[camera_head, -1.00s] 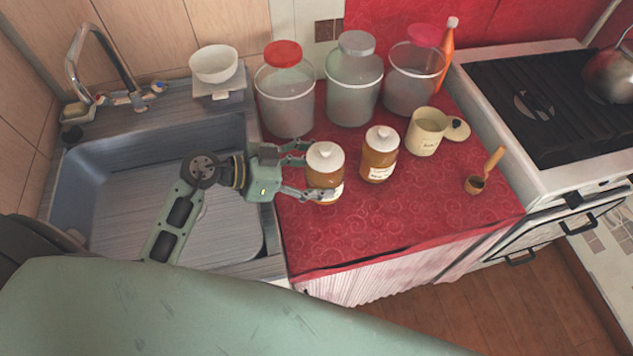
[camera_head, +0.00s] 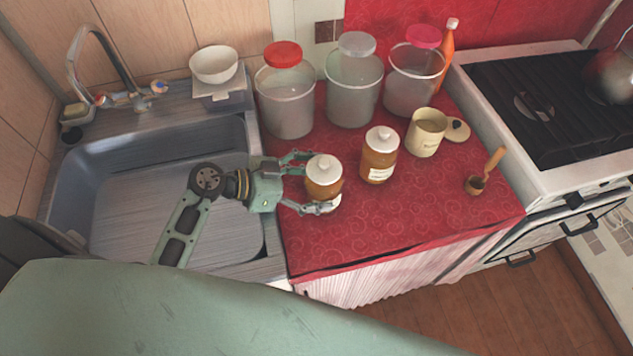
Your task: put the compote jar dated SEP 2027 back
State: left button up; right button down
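An amber jar with a white lid (camera_head: 323,184) stands near the left edge of the red counter, between the fingers of my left gripper (camera_head: 309,182). The fingers reach in from the left, one on its far side and one on its near side, and look shut on it. Its label is mostly hidden by the near finger. I cannot tell whether its base touches the cloth. A similar amber jar (camera_head: 379,160) with a white lid and pale label stands upright to its right. The label dates are too small to read. My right gripper is not in view.
Three large clear canisters (camera_head: 288,108) line the back. A cream pot (camera_head: 425,134) stands open beside its lid (camera_head: 457,130). A small wooden-handled pot (camera_head: 475,185) is near the stove (camera_head: 550,100). The sink (camera_head: 100,215) is left. The front of the red cloth (camera_head: 390,225) is clear.

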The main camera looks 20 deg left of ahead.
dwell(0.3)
pick_arm(q)
jog(key=shift+r, duration=0.1)
jog(key=shift+b+v, duration=0.4)
jog(key=shift+v, duration=5.6)
